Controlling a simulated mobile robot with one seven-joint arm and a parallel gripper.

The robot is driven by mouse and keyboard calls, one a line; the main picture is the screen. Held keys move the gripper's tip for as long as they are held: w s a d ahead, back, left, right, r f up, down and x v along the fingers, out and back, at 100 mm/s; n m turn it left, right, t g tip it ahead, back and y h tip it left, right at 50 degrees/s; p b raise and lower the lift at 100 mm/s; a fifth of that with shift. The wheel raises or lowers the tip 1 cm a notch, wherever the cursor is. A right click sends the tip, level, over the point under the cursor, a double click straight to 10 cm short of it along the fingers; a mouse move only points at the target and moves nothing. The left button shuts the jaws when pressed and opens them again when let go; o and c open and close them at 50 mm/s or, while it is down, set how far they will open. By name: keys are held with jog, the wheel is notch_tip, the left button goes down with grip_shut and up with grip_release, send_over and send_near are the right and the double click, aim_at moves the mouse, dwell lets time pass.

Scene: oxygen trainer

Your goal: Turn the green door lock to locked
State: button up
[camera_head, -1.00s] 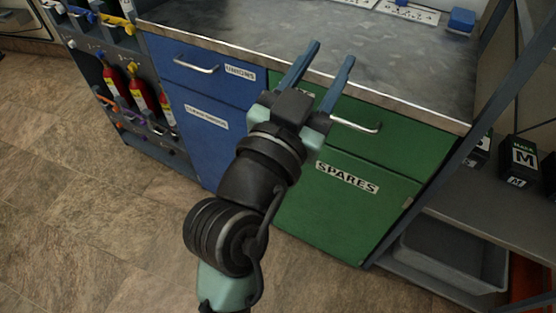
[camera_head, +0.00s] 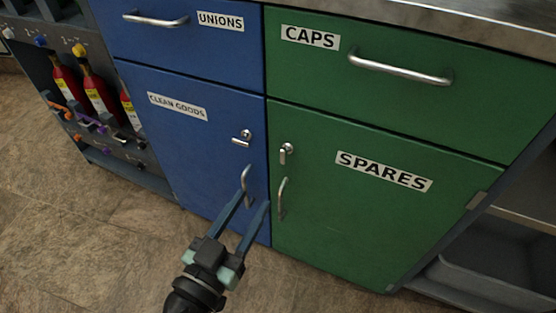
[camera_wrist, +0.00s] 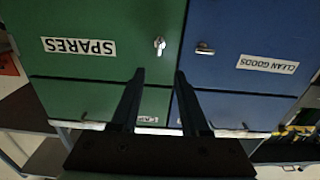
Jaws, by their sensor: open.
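The green SPARES door (camera_head: 360,215) is shut, with a small silver lock (camera_head: 286,153) near its upper left corner. The lock's key or lever points roughly up and down. A curved handle (camera_head: 282,198) sits just below the lock. In the wrist view the lock (camera_wrist: 159,45) shows upside down, beyond and between the finger lines. My gripper (camera_head: 252,205) is open and empty. In the head view its fingertips are lower left of the lock, in front of the blue door's handle (camera_head: 246,185). Whether they touch anything is unclear.
The blue CLEAN GOODS door (camera_head: 190,130) has its own silver lock (camera_head: 243,138), turned roughly sideways. The CAPS drawer (camera_head: 400,70) is shut above, with a protruding handle. Red bottles (camera_head: 95,90) stand in a rack at left. The floor in front is clear.

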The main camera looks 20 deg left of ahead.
aim_at(282, 154)
jog(key=w, duration=0.8)
jog(key=w+b, duration=0.1)
jog(key=w, duration=0.3)
jog(key=shift+w+d, duration=0.2)
jog(key=shift+d, duration=0.05)
grip_shut()
